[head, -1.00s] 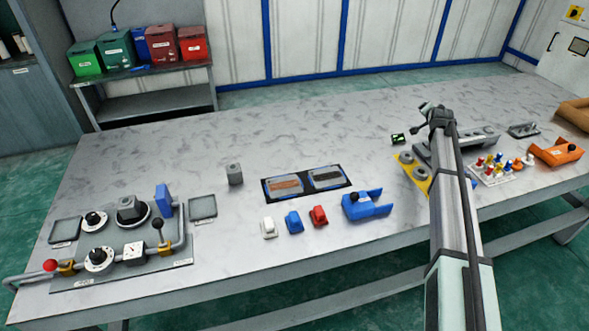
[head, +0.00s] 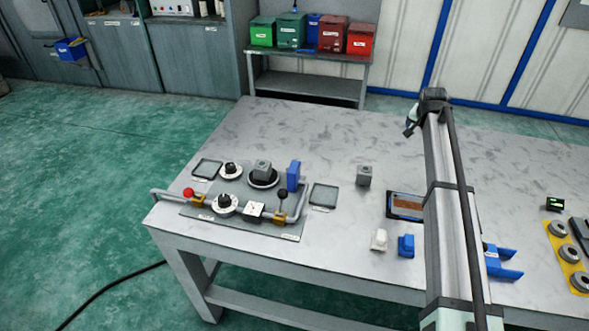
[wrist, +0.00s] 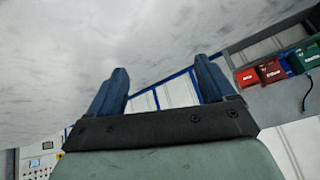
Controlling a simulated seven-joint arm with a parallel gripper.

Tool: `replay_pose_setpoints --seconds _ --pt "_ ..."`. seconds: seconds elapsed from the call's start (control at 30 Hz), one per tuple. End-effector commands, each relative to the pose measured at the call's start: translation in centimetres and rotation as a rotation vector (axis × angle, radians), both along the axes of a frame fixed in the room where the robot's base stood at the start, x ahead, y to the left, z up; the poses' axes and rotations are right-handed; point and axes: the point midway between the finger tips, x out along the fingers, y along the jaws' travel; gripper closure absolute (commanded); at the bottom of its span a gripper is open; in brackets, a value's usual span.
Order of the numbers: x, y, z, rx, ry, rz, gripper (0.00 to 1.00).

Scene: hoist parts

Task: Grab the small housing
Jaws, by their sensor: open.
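A small grey block-shaped housing (head: 364,176) stands upright on the grey table, right of the control fixture. A similar grey block (head: 262,170) sits on a round black mount in the fixture (head: 240,212). I cannot tell from labels which one is the small housing. My gripper (head: 411,122) is up over the far part of the table, right of and beyond the loose block, apart from it. In the wrist view my gripper (wrist: 163,74) has its two blue fingers spread with nothing between them. Neither block shows in the wrist view.
Knobs, a blue upright block (head: 293,176) and a lever (head: 282,197) crowd the fixture. A grey tray (head: 324,195) lies between it and the loose block. White (head: 379,240) and blue (head: 406,246) parts stand nearer the front edge. The table behind the loose block is clear.

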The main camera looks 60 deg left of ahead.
Motion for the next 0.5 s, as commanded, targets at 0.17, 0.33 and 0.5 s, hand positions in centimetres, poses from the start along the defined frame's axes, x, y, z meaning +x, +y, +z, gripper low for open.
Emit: replay_pose_setpoints --seconds 0.17,0.33,0.5 --pt "-9.9 6.8 0.8 -0.064 0.1 0.095 0.17" --pt "-19.6 11.6 1.7 -0.137 0.188 0.184 0.17" --pt "-29.7 15.1 2.8 -0.222 0.268 0.275 0.17"
